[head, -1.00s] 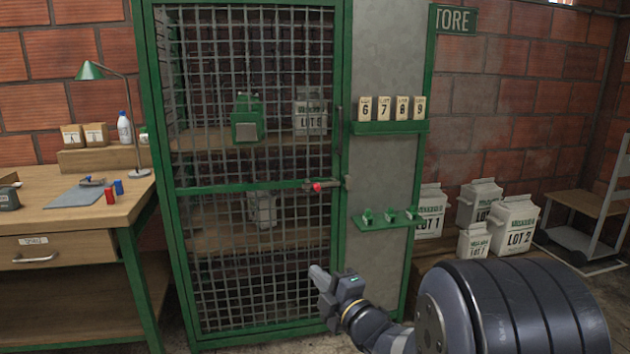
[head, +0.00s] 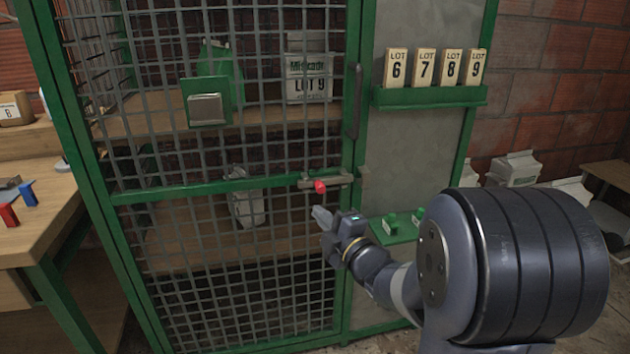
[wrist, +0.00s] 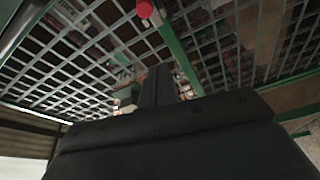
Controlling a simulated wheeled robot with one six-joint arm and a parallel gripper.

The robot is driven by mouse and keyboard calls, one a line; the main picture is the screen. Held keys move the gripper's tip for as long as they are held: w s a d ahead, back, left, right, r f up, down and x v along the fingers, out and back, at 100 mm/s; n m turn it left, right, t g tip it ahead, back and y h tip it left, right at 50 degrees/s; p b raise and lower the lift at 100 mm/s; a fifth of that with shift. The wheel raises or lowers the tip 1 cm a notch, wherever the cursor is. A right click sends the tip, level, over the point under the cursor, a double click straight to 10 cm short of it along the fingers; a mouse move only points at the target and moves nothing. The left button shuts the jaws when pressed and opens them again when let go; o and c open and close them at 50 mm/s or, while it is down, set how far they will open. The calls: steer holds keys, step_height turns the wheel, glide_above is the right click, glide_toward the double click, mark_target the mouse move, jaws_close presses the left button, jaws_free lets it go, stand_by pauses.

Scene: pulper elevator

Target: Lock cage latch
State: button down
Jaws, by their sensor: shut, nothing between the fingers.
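The green-framed cage door (head: 230,187) with grey wire mesh stands in front of me and looks closed. Its latch (head: 335,182) is a bar at the door's right edge on the middle rail, with a red knob (head: 320,187). The red knob also shows at the top of the wrist view (wrist: 145,9). My gripper (head: 318,214) is shut and empty, just below the red knob and apart from it in the picture. In the wrist view its dark fingers (wrist: 158,85) point towards the mesh. Whether the bar sits in its keeper is too small to tell.
Inside the cage, shelves hold a green box (head: 215,85) and a white LOT 9 bag (head: 308,75). Lot tags stand on a green ledge (head: 430,97) right of the door. A workbench (head: 45,215) stands left. White bags (head: 515,168) are at the right.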

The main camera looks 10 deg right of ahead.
mark_target(305, 183)
steer(key=shift+w, duration=0.15)
stand_by(0.3)
steer(key=shift+w+d+b, duration=0.2)
steer(key=shift+w+b, duration=0.2)
steer(key=shift+w, duration=1.95)
steer(key=shift+w+d+b, duration=0.15)
steer(key=shift+w+b, duration=0.25)
steer(key=shift+w, duration=1.9)
steer(key=shift+d+f, duration=0.1)
steer(key=shift+d, duration=2.6)
